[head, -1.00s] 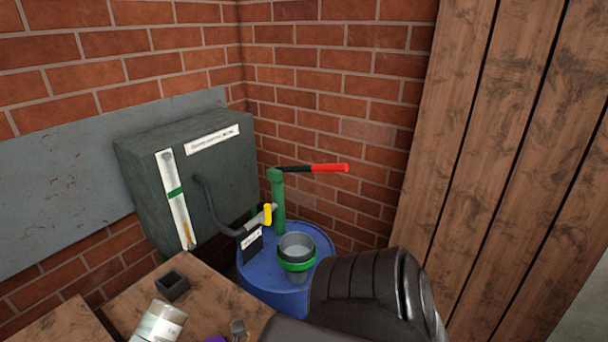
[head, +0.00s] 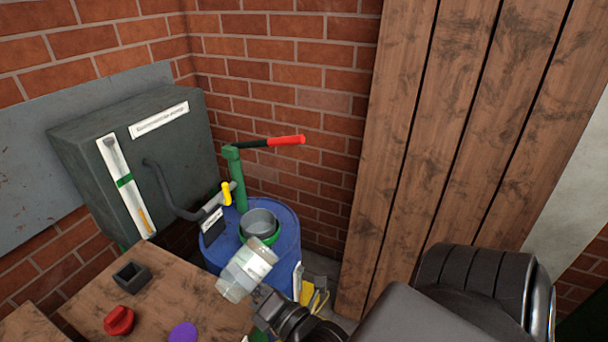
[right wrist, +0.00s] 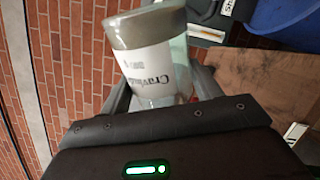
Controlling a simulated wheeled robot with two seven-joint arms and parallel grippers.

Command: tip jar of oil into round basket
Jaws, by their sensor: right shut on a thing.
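The jar of oil (head: 246,272) is pale and see-through with a white label. It is tilted in the head view, in front of the blue drum. My right gripper (head: 263,302) is shut on it. In the right wrist view the jar (right wrist: 155,62) sits between the fingers, its label upside down. Which end is its mouth I cannot tell. The round basket (head: 260,222) is a grey, bucket-like vessel in a green ring on top of the drum. The jar appears just below and in front of it, apart from its opening. My left gripper is not in view.
The blue drum (head: 287,237) carries a green pump (head: 238,180) with a red-tipped handle (head: 286,140). A grey tank (head: 85,150) stands behind left. The wooden table (head: 180,295) holds a small black box (head: 132,276), a red knob-like piece (head: 119,320) and a purple disc (head: 184,333).

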